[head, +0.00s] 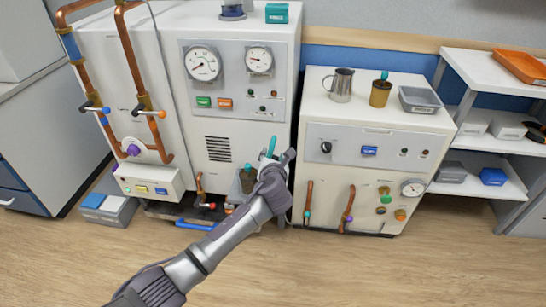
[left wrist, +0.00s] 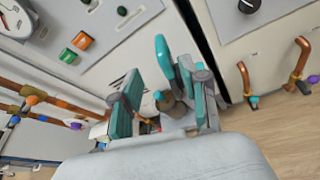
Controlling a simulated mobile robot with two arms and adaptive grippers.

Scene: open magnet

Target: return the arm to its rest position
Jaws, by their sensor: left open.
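My left arm (head: 215,243) reaches in from the bottom left in the head view. Its gripper (head: 277,158) is in front of the right edge of the large white cabinet (head: 150,65), near the gap to the smaller cabinet. In the left wrist view the gripper (left wrist: 158,82) has its teal-padded fingers spread apart. An upright teal handle-like part (left wrist: 163,58) and a brown knob-like part (left wrist: 165,101) show between or beyond the fingers. I cannot tell whether they touch the fingers. My right gripper is not in view.
The smaller white cabinet (head: 375,118) carries a metal jug (head: 341,85), a brown cup (head: 380,93) and a grey tray (head: 420,99). Copper pipes (head: 132,70) run along the left. A shelf (head: 500,85) stands right. The front wooden floor (head: 370,270) is clear.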

